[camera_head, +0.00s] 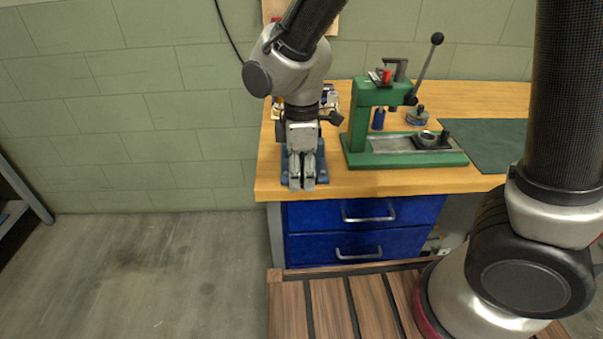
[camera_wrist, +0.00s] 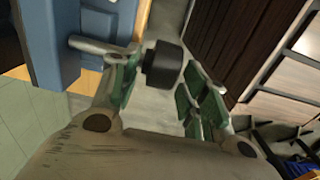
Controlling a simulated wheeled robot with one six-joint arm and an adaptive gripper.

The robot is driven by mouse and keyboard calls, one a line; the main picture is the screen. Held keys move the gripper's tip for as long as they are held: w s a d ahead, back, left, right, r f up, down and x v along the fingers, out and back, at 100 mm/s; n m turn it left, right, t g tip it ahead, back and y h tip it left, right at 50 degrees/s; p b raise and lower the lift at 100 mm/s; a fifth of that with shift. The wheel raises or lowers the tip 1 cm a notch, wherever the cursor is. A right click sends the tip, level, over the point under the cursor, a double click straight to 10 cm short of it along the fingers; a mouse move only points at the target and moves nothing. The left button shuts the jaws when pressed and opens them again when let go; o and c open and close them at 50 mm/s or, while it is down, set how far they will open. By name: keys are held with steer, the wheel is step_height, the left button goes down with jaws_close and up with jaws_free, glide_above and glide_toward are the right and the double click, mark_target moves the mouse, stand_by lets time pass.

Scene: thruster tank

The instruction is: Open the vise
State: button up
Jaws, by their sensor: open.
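The blue vise (camera_head: 321,165) sits at the left front corner of the workbench, mostly hidden behind my gripper (camera_head: 302,184). In the wrist view the vise's blue body (camera_wrist: 65,35) fills the upper left. A grey metal handle bar (camera_wrist: 95,47) sticks out from it and ends in a black knob (camera_wrist: 162,65). My gripper (camera_wrist: 166,82) is open, with green-padded fingers. The knob shows between the two fingers, close to the left one. I cannot tell whether it touches. The vise jaws are hidden.
A green press (camera_head: 358,125) with a lever stands right of the vise on the wooden bench top (camera_head: 440,187). A dark green mat (camera_head: 490,145) lies farther right. Blue drawers (camera_head: 365,212) are below. The floor left of the bench is clear.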

steer(key=shift+f, duration=0.35)
steer(key=c, duration=0.9)
steer(key=shift+o, duration=0.3)
steer(key=shift+s+a+f+h, duration=0.1)
steer(key=shift+f+h, duration=0.15)
steer(key=shift+h, duration=1.45)
steer(key=shift+o, duration=0.2)
